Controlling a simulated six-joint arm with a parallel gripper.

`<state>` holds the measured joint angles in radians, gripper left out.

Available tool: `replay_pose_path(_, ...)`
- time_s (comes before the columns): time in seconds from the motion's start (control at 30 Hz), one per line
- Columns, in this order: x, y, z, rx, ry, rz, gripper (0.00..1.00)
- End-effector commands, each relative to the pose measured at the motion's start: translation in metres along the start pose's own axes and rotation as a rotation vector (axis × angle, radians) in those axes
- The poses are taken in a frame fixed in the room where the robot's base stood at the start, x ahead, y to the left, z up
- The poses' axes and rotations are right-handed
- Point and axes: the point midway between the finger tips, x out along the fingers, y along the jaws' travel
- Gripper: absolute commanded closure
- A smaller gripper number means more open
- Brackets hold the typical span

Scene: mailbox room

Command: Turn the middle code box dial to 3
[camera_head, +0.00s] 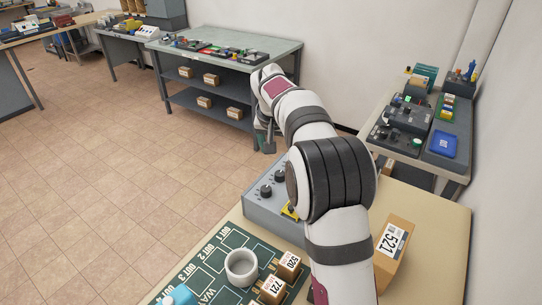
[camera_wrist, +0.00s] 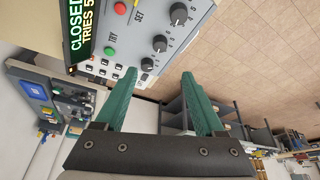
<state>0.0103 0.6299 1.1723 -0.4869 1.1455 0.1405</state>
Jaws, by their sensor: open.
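The grey code box (camera_head: 262,210) stands at the table's far edge, partly hidden behind my arm; two black dials show on it there. In the wrist view, the code box (camera_wrist: 200,8) has three black dials in a row, and the middle dial (camera_wrist: 159,43) lies between the other two (camera_wrist: 178,13) (camera_wrist: 147,64). The pointer setting is too small to read. Its display (camera_wrist: 80,32) reads CLOSED, TRIES 5. My gripper (camera_wrist: 160,74) is open and empty, its green fingers apart. In the head view my gripper (camera_head: 264,140) is beyond the box, apart from the dials.
A green board (camera_head: 215,262) holds a white ring (camera_head: 241,267) and small numbered boxes (camera_head: 288,262). A carton marked 521 (camera_head: 392,248) stands to the right of my arm. A side table (camera_head: 455,170) with devices is at right; a shelf bench (camera_head: 232,62) stands behind.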

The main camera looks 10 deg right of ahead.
Motion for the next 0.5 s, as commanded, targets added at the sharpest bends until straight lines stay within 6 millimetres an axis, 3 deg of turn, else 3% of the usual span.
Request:
replay_pose_path(0.3,0.09,0.001,0.002,0.001,-0.005,0.001,0.29)
replay_pose_path(0.5,0.133,0.0,0.002,0.001,-0.004,-0.002,0.29)
